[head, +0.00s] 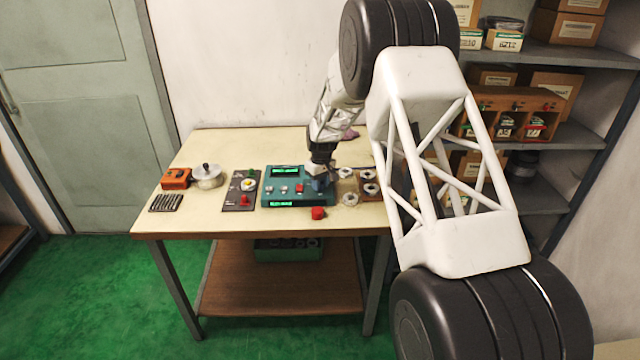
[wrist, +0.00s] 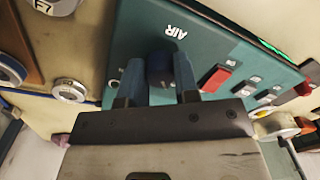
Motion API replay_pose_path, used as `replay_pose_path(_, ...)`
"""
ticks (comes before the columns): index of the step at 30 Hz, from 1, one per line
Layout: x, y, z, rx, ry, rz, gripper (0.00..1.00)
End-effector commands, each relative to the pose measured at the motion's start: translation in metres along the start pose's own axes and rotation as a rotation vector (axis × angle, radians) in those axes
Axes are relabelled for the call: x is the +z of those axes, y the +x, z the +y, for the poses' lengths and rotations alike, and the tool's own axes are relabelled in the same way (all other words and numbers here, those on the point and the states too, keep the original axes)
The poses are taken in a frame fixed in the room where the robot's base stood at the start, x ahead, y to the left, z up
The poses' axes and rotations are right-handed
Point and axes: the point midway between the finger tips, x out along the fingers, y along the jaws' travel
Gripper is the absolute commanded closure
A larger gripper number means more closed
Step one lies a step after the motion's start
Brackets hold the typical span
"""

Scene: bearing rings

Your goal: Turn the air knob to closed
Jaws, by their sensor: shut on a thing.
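The teal control panel (head: 270,195) lies on the table, with green displays and small switches. In the wrist view, the panel (wrist: 215,40) carries the white label AIR (wrist: 174,32). The air knob (wrist: 160,68) is dark and round and sits beside that label. My gripper (wrist: 160,80) has its two blue fingers on either side of the knob and is shut on it. In the head view my gripper (head: 320,182) is over the panel's right end and hides the knob. I cannot make out the knob's pointer or any closed mark.
A red switch (wrist: 215,77) is close to my finger. A red cap (head: 318,213) is at the panel's front edge. Metal rings (head: 350,199) lie to the right. A black-and-red switch plate (head: 241,190), silver pot (head: 208,177) and orange box (head: 176,178) stand left.

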Motion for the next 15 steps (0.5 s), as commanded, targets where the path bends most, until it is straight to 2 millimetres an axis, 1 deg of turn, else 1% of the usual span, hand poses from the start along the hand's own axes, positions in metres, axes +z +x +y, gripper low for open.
replay_pose_path(13, -0.0011, -0.0014, 0.0003, 0.001, -0.014, 0.002, 0.95)
replay_pose_path(14, -0.0012, -0.0015, 0.0004, 0.001, -0.014, 0.002, 0.68)
replay_pose_path(15, -0.0011, -0.0015, 0.0003, 0.001, -0.014, 0.002, 0.62)
